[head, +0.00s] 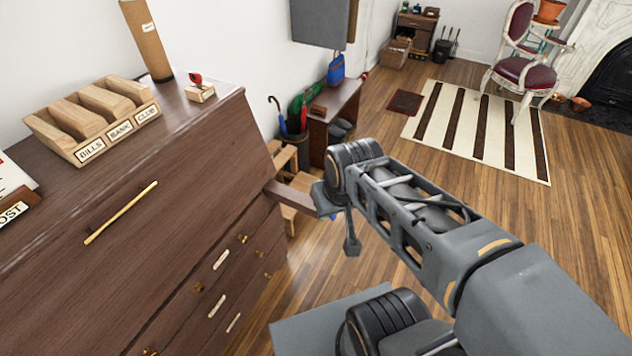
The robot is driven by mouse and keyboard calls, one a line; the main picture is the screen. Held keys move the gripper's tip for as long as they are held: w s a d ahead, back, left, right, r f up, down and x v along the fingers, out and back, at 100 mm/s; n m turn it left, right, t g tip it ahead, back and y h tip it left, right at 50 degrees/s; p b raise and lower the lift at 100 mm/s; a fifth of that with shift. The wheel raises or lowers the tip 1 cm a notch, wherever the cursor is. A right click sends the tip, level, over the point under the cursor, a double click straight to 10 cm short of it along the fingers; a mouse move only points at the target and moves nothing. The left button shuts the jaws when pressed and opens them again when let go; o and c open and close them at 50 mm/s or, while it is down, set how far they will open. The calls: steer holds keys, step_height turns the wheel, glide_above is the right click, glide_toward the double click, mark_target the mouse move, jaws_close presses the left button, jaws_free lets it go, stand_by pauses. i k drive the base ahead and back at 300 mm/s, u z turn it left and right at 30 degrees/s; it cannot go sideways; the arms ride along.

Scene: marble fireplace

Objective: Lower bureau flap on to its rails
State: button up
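The dark wood bureau stands at the left of the head view. Its sloping flap (195,165) is up, lying against the bureau's front, with a long brass bar handle (121,212) near its upper edge. One wooden rail (290,198) sticks out from the bureau's right side, below the flap. No second rail shows in view. My gripper (337,222) is at the outer end of this rail, pointing down. Its wrist partly hides the rail's end. I cannot tell whether the fingers touch the rail or how wide they stand.
Drawers (222,258) with brass knobs and pale labels lie below the flap. A letter rack (95,120), a cardboard tube (147,40) and a small block with a red top (200,90) stand on top. A wooden stool (285,160) is behind the rail. Open floor (400,130) lies right.

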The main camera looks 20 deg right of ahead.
mark_target(89, 291)
steer(key=u, duration=1.45)
steer(key=k, duration=0.5)
steer(key=u, duration=0.35)
steer(key=i, duration=0.4)
